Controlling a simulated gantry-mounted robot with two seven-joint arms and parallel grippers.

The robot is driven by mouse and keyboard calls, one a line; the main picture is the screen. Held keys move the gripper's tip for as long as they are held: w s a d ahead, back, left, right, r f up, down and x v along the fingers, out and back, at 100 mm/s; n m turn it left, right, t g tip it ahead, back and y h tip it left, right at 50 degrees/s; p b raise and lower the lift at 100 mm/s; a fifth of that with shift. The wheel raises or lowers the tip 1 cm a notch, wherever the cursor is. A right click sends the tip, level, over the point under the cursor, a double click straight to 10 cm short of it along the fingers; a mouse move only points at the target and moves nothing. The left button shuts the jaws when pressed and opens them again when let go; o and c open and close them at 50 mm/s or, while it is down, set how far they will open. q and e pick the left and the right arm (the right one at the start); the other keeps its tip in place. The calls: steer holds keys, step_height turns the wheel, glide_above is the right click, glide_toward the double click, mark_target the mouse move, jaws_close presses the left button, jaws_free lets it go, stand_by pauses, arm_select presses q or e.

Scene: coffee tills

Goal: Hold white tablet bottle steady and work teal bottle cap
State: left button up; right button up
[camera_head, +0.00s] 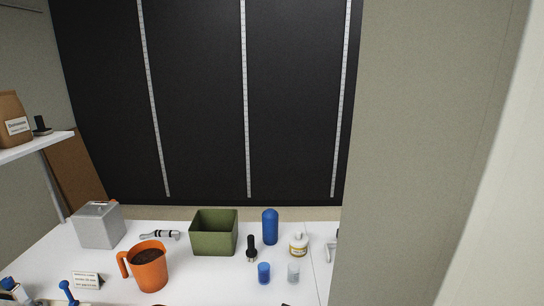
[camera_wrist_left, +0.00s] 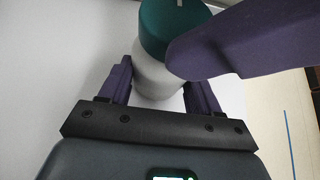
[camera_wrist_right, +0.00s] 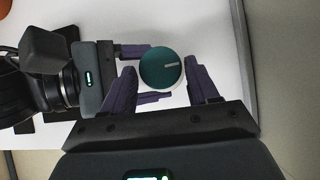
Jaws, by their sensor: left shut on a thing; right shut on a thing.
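The white tablet bottle (camera_wrist_left: 158,80) stands upright on the white table, with its teal cap (camera_wrist_left: 170,28) on top, in the left wrist view. My left gripper (camera_wrist_left: 158,72) is shut on the white body from both sides, below the cap. In the right wrist view, the teal cap (camera_wrist_right: 160,68) is seen from above with a pale line mark pointing right. My right gripper (camera_wrist_right: 160,70) is shut on the cap, one finger on each side. Its finger hides part of the bottle in the left wrist view. Neither gripper nor this bottle is visible in the head view.
The head view shows an orange jug (camera_head: 149,267), a green bin (camera_head: 214,233), a blue bottle (camera_head: 270,227), a yellow-labelled white bottle (camera_head: 298,244) and a grey box (camera_head: 99,225) on the table. The table edge (camera_wrist_right: 246,62) is close right of the cap in the right wrist view.

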steer(key=o, duration=0.9)
steer(key=shift+r, duration=0.95)
steer(key=shift+d+n+y, duration=0.2)
steer(key=shift+n+y, duration=0.4)
steer(key=shift+n, duration=0.2)
